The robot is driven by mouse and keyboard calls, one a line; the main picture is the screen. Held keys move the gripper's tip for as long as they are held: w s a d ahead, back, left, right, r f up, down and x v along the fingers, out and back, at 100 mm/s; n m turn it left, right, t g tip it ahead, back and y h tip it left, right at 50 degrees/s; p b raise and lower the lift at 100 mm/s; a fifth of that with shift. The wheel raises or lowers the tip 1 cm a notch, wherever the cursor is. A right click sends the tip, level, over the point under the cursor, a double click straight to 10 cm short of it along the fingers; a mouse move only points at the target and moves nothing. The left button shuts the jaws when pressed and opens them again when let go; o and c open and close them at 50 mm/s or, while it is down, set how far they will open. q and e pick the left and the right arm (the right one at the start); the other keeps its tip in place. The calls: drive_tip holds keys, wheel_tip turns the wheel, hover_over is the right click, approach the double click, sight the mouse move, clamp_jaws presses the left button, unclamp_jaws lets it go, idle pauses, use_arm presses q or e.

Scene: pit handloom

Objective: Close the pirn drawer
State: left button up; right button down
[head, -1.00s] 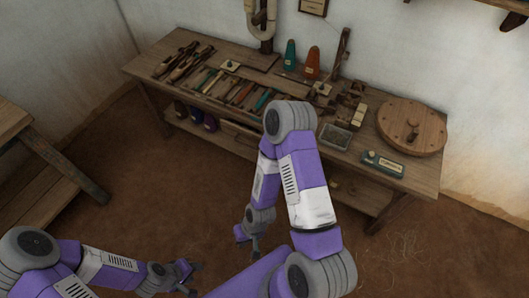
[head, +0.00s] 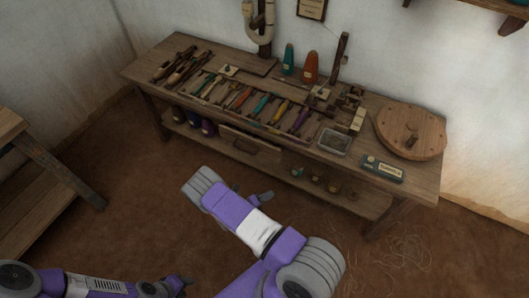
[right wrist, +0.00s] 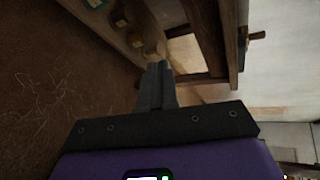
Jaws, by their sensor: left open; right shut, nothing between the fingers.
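The pirn drawer (head: 245,143) is a wooden front panel with a dark handle slot, under the front edge of the workbench (head: 345,165). From this angle I cannot tell how far it stands out. In the right wrist view a pale wooden panel (right wrist: 186,52) under the bench top lies just beyond my fingers; it may be the drawer. My right gripper (head: 267,197) is in front of and below the drawer, apart from it. Its fingers (right wrist: 157,84) are together and empty. My left gripper (head: 184,283) is low at the bottom left, open, far from the bench.
Small pots (head: 317,178) stand on the lower shelf. Bare floor lies in front.

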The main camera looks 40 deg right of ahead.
drive_tip(key=w+a+r+n+t+h, duration=0.1)
drive_tip(key=w+r+n+t, duration=0.1)
drive_tip(key=w+n+t, duration=0.25)
drive_tip(key=w+r+n+t+h, duration=0.2)
drive_tip(key=w+r+n+t, duration=0.1)
drive_tip(key=w, duration=0.3)
drive_tip(key=b, duration=0.3)
approach(268, 146)
drive_tip(key=shift+g, duration=0.25)
drive_tip(key=x, duration=0.5)
drive_tip(key=shift+x, duration=0.85)
drive_tip(key=shift+r, duration=0.15)
